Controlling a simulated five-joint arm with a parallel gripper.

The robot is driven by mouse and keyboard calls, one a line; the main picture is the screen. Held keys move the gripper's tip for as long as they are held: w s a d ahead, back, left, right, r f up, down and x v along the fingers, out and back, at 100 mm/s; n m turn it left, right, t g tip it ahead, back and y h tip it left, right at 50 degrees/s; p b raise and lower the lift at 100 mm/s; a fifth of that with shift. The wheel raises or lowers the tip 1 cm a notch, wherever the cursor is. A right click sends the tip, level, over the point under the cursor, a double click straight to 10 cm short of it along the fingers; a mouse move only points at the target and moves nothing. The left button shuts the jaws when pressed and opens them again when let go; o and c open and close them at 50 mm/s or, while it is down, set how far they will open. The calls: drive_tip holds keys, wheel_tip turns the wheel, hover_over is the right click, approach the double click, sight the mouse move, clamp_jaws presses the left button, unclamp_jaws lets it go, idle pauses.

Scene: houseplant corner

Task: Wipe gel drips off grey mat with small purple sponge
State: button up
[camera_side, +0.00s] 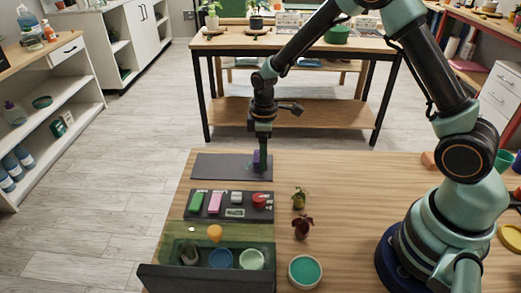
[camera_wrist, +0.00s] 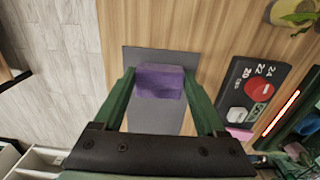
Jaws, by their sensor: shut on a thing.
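The small purple sponge (camera_side: 256,156) is held between the fingers of my gripper (camera_side: 262,150), over the right part of the grey mat (camera_side: 215,167). In the wrist view the sponge (camera_wrist: 160,80) sits between the two green fingertips of my gripper (camera_wrist: 159,88), with the mat (camera_wrist: 155,121) below. My gripper is shut on the sponge. The sponge is at or just above the mat; I cannot tell whether it touches. I make out no gel drips on the visible mat; the part under the sponge and gripper is hidden.
A dark tray (camera_side: 183,216) with green, pink, white and red items lies in front of the mat. A green-tinted bin (camera_side: 172,236) with bowls stands nearer. Two small plants (camera_side: 299,198) and a teal-topped dish (camera_side: 304,271) stand to the right. The table right of the mat is clear.

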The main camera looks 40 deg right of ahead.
sight(249, 166)
drive_tip(key=shift+w+a+f, duration=0.15)
drive_tip(key=shift+w+f, duration=0.05)
drive_tip(key=shift+f, duration=0.15)
drive_tip(key=shift+w+a+f, duration=0.1)
drive_tip(key=shift+w+a, duration=0.15)
drive_tip(key=shift+c, duration=0.5)
drive_tip(key=shift+w+a+f, duration=0.1)
drive_tip(key=shift+w+a, duration=0.85)
drive_tip(key=shift+a, duration=0.1)
drive_tip(key=s+d, duration=0.3)
drive_tip(key=shift+w+r, duration=0.1)
drive_tip(key=shift+r, duration=4)
